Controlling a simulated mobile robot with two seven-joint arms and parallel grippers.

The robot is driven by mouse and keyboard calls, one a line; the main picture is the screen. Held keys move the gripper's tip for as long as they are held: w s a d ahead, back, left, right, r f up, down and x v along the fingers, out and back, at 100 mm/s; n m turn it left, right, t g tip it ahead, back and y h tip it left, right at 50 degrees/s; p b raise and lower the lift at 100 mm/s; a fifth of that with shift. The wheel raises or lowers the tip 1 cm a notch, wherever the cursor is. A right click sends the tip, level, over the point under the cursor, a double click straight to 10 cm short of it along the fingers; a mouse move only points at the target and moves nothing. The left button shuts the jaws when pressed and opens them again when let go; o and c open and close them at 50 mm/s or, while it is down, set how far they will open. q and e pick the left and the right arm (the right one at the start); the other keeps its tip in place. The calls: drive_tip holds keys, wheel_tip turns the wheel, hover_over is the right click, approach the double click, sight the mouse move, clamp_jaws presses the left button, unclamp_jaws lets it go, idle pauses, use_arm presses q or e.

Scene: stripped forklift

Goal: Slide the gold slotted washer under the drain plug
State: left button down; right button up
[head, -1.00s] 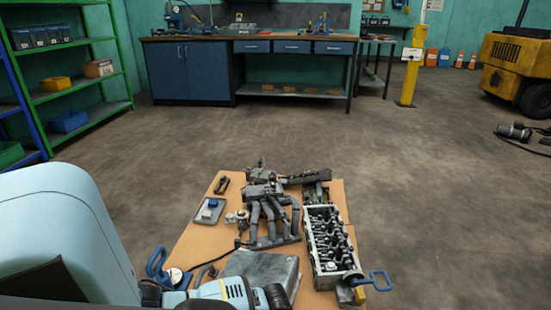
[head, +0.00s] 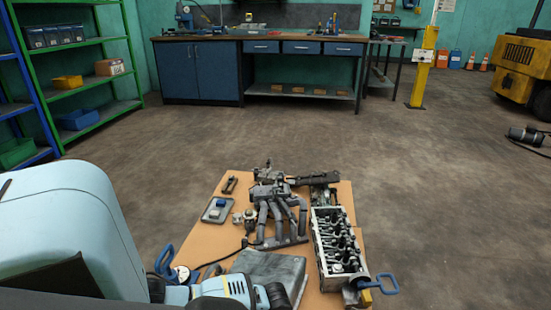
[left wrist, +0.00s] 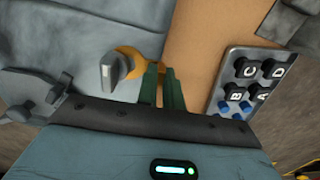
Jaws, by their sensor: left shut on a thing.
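The gold slotted washer (left wrist: 131,61) shows in the left wrist view as an orange-gold curved piece at the upper middle. My left gripper (left wrist: 163,80) has narrow green fingers at the washer's right edge and is shut on it. A grey bolt-like piece, probably the drain plug (left wrist: 111,66), stands within the washer's curve at its left. It covers part of the washer, so I cannot tell whether the washer is fully under its head. A grey metal surface (left wrist: 70,50) lies around them. My right gripper is not in view.
A grey tray (left wrist: 218,80) with lettered black knobs lies right of the fingers. In the head view, a table (head: 215,245) holds a grey box-shaped part (head: 268,268), a manifold (head: 273,218), a cylinder head (head: 337,245) and a small tray (head: 217,210).

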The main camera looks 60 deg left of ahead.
use_arm(q)
drive_tip(key=shift+s+a, duration=0.4)
drive_tip(key=shift+a, duration=0.05)
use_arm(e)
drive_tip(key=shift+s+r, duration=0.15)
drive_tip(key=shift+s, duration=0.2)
use_arm(q)
drive_tip(key=c, duration=1.5)
unclamp_jaws()
drive_tip(key=shift+c, duration=0.2)
drive_tip(key=shift+o, duration=0.4)
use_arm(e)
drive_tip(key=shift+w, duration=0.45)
use_arm(q)
wheel_tip(320, 180, up, 8)
drive_tip(key=p, duration=0.3)
drive_tip(key=shift+p, duration=0.3)
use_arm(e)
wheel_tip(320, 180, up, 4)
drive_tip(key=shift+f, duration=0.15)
use_arm(q)
drive_tip(key=shift+d+f, duration=0.1)
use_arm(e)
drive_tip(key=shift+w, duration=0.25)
